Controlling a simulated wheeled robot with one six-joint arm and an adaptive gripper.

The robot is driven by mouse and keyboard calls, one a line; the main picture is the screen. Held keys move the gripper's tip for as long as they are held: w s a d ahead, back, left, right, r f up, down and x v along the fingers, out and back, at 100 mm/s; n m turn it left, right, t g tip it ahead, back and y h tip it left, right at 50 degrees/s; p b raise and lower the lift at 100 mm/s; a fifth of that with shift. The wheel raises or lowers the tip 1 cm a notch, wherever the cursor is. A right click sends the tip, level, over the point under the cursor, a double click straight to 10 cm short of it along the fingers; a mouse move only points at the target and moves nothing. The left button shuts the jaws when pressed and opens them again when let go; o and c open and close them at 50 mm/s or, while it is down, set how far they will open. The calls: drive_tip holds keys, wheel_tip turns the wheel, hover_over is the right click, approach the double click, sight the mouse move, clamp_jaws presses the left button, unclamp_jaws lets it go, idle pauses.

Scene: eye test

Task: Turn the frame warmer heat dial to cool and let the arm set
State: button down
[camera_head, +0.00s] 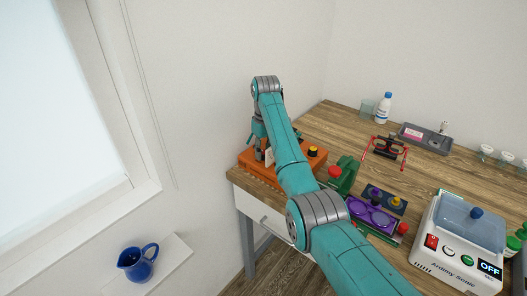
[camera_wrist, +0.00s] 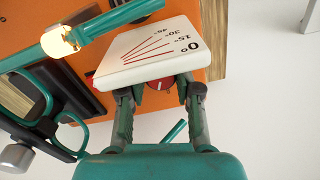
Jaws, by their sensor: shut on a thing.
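The orange frame warmer (camera_head: 285,163) sits at the table's left corner and fills the back of the wrist view (camera_wrist: 270,42). My gripper (camera_head: 259,147) reaches down at its left end. In the wrist view my gripper (camera_wrist: 160,92) has its fingers on either side of a red dial with a pale mark (camera_wrist: 160,84), and is shut on it. The dial's setting cannot be read. A teal spectacle arm (camera_wrist: 105,20) with a pale orange section crosses above the card's left.
A black and yellow knob (camera_head: 312,152) stands on the warmer's right part. A green device with a red knob (camera_head: 335,172), a purple tray (camera_head: 370,214) and a white cleaner box (camera_head: 459,243) stand to the right. The wall is close on the left.

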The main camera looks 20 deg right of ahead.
drive_tip(key=shift+n, duration=2.1)
drive_tip(key=c, duration=0.8)
unclamp_jaws()
